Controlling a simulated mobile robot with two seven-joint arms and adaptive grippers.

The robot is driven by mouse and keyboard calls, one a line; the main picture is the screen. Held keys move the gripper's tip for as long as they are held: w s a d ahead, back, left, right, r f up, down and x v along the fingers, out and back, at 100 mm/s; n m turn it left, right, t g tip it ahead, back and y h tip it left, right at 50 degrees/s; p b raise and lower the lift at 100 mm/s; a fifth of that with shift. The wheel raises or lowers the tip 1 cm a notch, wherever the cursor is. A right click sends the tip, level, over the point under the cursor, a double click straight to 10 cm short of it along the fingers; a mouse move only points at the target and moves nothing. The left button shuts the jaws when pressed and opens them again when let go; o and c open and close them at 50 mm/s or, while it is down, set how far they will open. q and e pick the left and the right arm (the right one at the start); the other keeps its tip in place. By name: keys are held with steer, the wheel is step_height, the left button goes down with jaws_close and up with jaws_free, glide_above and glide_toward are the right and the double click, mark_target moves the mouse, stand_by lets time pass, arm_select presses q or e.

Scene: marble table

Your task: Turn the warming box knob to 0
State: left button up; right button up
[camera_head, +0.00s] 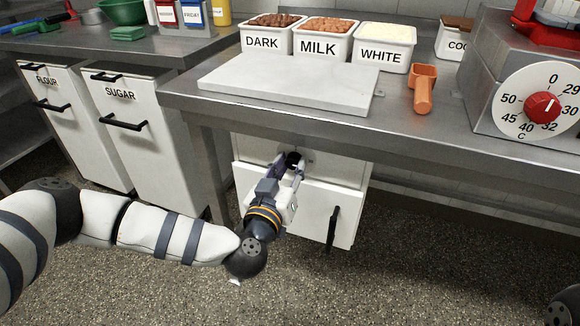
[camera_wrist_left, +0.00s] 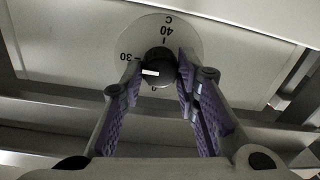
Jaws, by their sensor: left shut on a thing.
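The warming box (camera_head: 348,168) is the white cabinet under the marble table, with a lower door. Its small black knob (camera_head: 292,158) is on the upper panel. In the left wrist view the knob (camera_wrist_left: 159,66) sits on a round pale dial (camera_wrist_left: 190,35) marked 40, 30 and 0, with C at the top edge. Its white mark points left, near the 30. My left gripper (camera_head: 287,168) reaches it from the front and is shut on the knob, its purple pads on either side. The fingers hide part of the dial. My right gripper is not in view.
Above stands a steel table (camera_head: 230,97) with a marble slab (camera_head: 290,82), several chocolate tubs and an orange scoop (camera_head: 423,92). A machine with a red knob (camera_head: 541,107) is at right. The door's black handle (camera_head: 332,228) sticks out below. The floor in front is clear.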

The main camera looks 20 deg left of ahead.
arm_select(q)
steer(key=shift+r, duration=0.15)
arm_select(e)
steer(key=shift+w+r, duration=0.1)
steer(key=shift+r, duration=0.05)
